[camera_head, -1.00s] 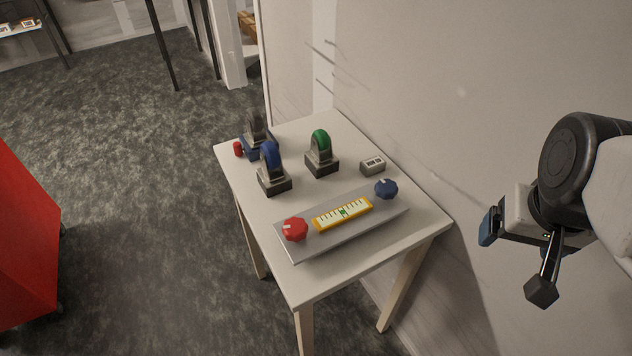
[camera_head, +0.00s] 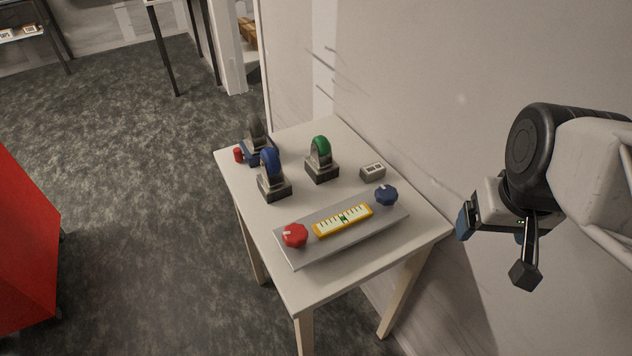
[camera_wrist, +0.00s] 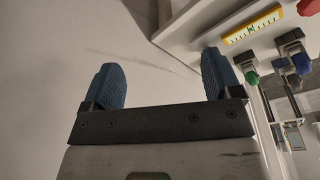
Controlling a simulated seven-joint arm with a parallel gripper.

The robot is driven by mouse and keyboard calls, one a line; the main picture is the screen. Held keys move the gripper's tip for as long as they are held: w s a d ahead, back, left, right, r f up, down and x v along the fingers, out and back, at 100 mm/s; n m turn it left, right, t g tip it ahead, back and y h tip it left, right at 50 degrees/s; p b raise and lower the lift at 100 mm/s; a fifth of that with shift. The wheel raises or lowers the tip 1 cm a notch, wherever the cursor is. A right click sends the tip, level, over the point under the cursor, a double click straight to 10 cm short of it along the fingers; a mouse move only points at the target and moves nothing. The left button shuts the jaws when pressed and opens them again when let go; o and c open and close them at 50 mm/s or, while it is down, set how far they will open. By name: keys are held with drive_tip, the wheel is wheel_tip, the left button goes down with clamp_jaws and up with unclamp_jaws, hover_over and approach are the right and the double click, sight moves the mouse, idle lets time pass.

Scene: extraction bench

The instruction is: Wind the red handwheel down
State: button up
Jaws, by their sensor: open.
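A red eight-sided handwheel (camera_head: 294,235) with a pale mark sits at the left end of a grey sloped panel (camera_head: 308,254) on the white table. A yellow-framed gauge (camera_head: 342,220) with a small green mark on its scale is beside it, and a blue handwheel (camera_head: 386,195) is at the panel's right end. My gripper (camera_head: 495,247) is open and empty, well right of the table and apart from everything. In the wrist view its two blue fingers (camera_wrist: 160,62) are spread; the gauge (camera_wrist: 253,25) and part of the red handwheel (camera_wrist: 310,6) show at upper right.
Behind the panel stand a blue-topped fixture (camera_head: 272,175), a green-topped fixture (camera_head: 321,160), a dark one (camera_head: 257,140) with a red end piece, and a small grey block (camera_head: 373,172). The wall (camera_head: 430,110) runs along the table's right side. A red cabinet (camera_head: 25,240) is at left.

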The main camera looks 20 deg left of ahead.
drive_tip(key=w+a+f+n, duration=0.2)
drive_tip(key=w+a+n, duration=0.2)
drive_tip(key=a, duration=0.4)
drive_tip(key=n+g, duration=0.2)
drive_tip(key=n, duration=0.8)
hover_over(296, 232)
wheel_tip(296, 232, down, 9)
drive_tip(key=shift+a+f, duration=0.1)
drive_tip(key=shift+f, duration=0.1)
drive_tip(key=shift+f, duration=0.15)
drive_tip(key=shift+f, duration=3.75)
drive_tip(key=c, duration=0.9)
